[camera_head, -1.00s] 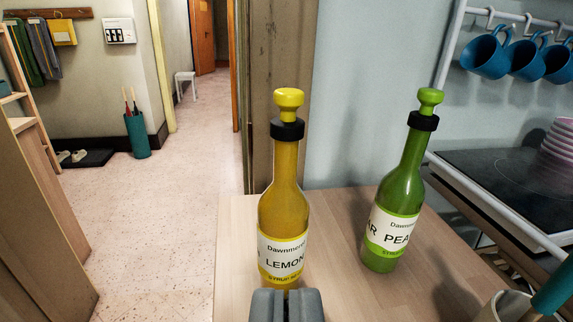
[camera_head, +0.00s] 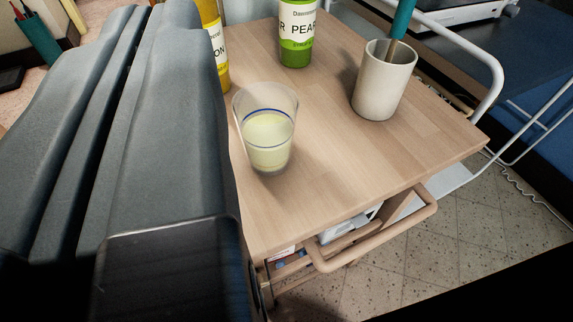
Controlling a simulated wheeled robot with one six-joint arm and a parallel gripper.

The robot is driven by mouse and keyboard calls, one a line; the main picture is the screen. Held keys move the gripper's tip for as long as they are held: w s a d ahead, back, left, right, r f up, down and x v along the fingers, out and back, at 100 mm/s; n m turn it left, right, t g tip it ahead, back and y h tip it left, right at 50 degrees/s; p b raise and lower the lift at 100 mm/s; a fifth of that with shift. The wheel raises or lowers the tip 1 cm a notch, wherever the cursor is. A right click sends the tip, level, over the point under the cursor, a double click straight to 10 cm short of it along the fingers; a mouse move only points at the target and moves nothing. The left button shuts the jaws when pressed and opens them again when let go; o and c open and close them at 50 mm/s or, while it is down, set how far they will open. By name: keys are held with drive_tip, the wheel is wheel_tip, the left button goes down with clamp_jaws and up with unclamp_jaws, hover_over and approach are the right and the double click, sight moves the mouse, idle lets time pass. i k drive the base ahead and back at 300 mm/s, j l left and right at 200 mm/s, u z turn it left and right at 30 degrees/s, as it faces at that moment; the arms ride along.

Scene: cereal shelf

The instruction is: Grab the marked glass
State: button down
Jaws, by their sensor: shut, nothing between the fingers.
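A clear glass (camera_head: 267,130) stands upright on the wooden cart top (camera_head: 330,140). It has a blue line around it near the rim and holds pale yellow liquid up to a little below that line. My gripper (camera_head: 150,20) fills the left of the view, large and close to the camera. Its grey fingers lie together, with nothing between them. The glass is to the right of the fingers and apart from them, as far as I can see. The gripper hides the cart's left part.
A lemon syrup bottle (camera_head: 214,50) stands behind the glass, partly hidden by my gripper. A pear syrup bottle (camera_head: 297,35) stands at the back. A beige cup (camera_head: 383,85) with a teal-handled utensil is at the right. A wooden rail (camera_head: 375,240) runs along the cart's front. The front top is clear.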

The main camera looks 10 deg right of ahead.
sight(266, 113)
drive_tip(key=k+l+z, duration=0.1)
drive_tip(key=k, duration=0.75)
